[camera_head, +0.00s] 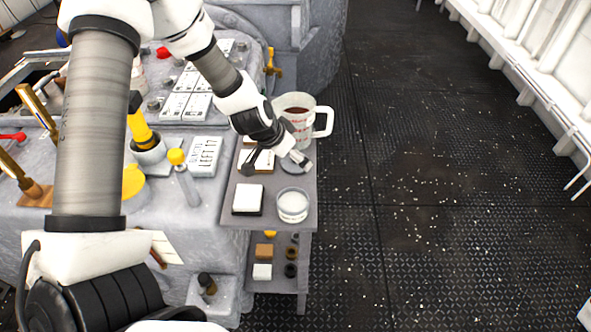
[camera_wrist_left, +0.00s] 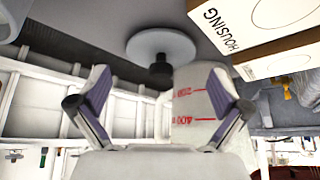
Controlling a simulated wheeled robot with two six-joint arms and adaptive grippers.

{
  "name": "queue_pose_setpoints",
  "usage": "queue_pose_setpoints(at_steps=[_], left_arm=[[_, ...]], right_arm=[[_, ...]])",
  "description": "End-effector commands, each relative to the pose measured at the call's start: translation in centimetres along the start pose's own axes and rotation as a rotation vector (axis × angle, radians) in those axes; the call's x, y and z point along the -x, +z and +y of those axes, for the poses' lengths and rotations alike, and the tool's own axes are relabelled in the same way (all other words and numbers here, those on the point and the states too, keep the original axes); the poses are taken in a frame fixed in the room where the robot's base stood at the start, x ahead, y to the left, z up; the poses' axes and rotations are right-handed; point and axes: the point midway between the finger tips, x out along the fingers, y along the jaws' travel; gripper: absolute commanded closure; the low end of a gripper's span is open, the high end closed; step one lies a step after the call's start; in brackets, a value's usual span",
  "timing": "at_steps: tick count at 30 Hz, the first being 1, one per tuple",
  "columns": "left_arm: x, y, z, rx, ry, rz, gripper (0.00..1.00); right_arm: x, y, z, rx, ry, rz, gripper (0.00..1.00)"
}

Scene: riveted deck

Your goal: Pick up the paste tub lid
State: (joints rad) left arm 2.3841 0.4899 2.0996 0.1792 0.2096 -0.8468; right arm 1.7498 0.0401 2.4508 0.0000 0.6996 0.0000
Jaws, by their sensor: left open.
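The paste tub lid looks to be the pale grey disc with a black knob in the left wrist view (camera_wrist_left: 160,45). It lies on the grey side shelf (camera_head: 228,205), and in the head view only its edge (camera_head: 290,171) shows beneath my gripper. My left gripper (camera_head: 276,162) is open and empty above it. In the left wrist view the fingers (camera_wrist_left: 160,88) stand apart, with the knob a little beyond and between their tips. The round tub (camera_head: 292,206) with whitish contents stands at the shelf's near right corner, apart from the lid. My right gripper is out of view.
A measuring jug (camera_head: 303,118) with brown liquid and red marks stands just behind the lid, close to my fingers. A box marked HOUSING (camera_wrist_left: 255,25) lies beside the lid. A white-topped block (camera_head: 248,198) sits left of the tub. The deck floor (camera_head: 430,220) at right is clear.

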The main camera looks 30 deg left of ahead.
Motion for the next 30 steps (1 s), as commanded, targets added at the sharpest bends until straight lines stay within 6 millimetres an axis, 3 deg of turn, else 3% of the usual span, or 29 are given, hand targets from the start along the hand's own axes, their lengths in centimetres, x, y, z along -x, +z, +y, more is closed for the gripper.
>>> queue_pose_setpoints(at_steps=[1,2,9,11,15,22,30], left_arm=[[-1.39,0.42,0.0,-0.002,-0.001,-0.001,0.0],[-1.56,0.33,0.0,-0.002,-0.001,-0.001,0.0],[-1.35,0.03,0.03,0.001,0.0,-0.001,0.0],[-1.35,0.04,0.03,0.001,0.0,-0.001,0.18],[-1.36,0.07,0.03,0.001,0.0,-0.001,0.66],[-1.48,0.26,0.08,0.001,0.002,-0.005,0.94],[-1.59,0.5,0.18,0.002,0.005,-0.01,1.0]], right_arm=[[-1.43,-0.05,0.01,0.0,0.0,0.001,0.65],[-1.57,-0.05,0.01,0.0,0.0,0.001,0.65],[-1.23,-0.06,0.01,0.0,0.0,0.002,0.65],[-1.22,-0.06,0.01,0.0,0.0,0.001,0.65],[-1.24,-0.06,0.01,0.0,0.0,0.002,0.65],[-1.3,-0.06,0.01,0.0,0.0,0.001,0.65],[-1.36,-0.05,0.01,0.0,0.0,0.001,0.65]])
